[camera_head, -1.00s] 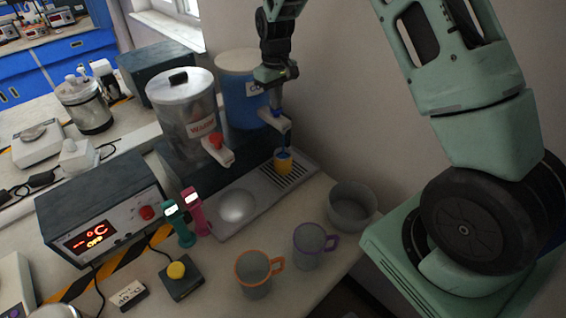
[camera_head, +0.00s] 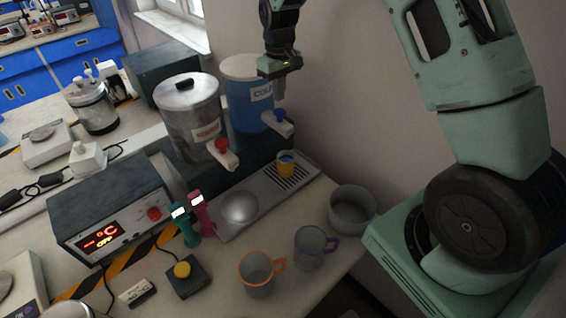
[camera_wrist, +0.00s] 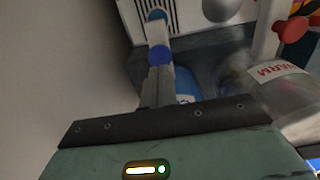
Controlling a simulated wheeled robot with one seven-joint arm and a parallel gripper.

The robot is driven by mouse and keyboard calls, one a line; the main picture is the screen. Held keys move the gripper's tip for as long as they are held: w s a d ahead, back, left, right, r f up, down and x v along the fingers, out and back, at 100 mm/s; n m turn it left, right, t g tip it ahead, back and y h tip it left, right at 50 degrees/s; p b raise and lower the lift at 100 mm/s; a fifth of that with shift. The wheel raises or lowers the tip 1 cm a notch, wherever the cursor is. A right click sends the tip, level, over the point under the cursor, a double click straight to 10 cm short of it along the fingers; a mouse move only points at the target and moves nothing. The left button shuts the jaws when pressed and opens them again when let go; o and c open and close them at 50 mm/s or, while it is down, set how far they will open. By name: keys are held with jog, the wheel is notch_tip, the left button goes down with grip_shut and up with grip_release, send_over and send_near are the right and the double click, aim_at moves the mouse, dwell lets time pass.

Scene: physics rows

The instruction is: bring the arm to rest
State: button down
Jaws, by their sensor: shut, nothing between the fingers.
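My gripper (camera_head: 279,98) hangs in the upper middle of the head view, above the blue-knobbed tap (camera_head: 280,117) of the blue COLD container (camera_head: 240,100). It is shut and empty, with a small gap seeming to lie between its tips and the knob. In the wrist view the blue knob (camera_wrist: 160,55) shows beyond the dark bar of my wrist.
A WARM metal container (camera_head: 188,105) with a red-knobbed tap stands left of the blue one. A grey bowl (camera_head: 352,208), a purple-handled mug (camera_head: 311,250) and an orange-handled mug (camera_head: 257,272) stand near the counter's front edge. A wall rises behind my gripper.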

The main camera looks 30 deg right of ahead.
jog(key=s+a+r+n+y+b, duration=0.1)
jog(key=s+a+r+n+b, duration=0.2)
jog(key=s+a, duration=1.2)
jog(key=s+a+f+n+b, duration=0.1)
jog(key=s+a+b, duration=0.1)
jog(key=s, duration=0.8)
jog(key=s+a+f+n+b, duration=0.1)
jog(key=s+a+b, duration=0.2)
jog(key=s, duration=0.8)
jog(key=shift+s+a+f+n, duration=0.15)
jog(key=shift+s+a+n, duration=0.15)
jog(key=shift+a, duration=0.5)
